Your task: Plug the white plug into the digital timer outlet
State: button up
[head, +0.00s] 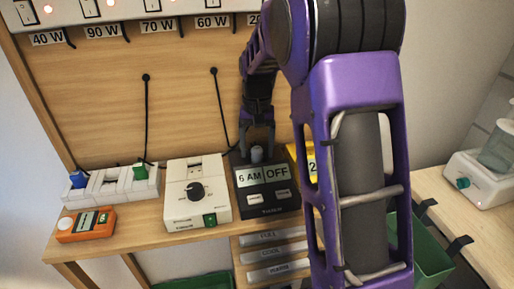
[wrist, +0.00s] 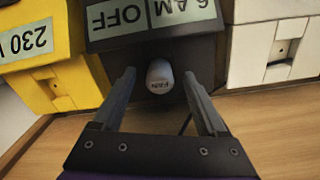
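The digital timer (head: 268,203) is a black box reading "6 AM" and "OFF" on the shelf; its dark outlet side also shows in the wrist view (wrist: 115,45). The white plug (wrist: 159,76), marked "FAN", sits against that dark side, and its top shows behind the timer in the head view (head: 256,154). Whether it is fully seated I cannot tell. My gripper (wrist: 162,80) is open, with one finger on each side of the plug and a gap at both sides. It also shows above the plug in the head view (head: 257,138).
A white dial timer (head: 184,208) stands left of the digital timer. Further left are a white power strip (head: 110,190) with blue and green plugs and an orange device (head: 88,225). A yellow box (wrist: 75,85) reading "230" stands close on the other side. Black cords hang on the backboard.

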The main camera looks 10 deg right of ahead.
jog(key=shift+r, duration=0.1)
notch_tip(320, 180, up, 7)
jog(key=shift+r+p, duration=0.2)
jog(key=shift+p, duration=0.3)
jog(key=shift+r, duration=0.1)
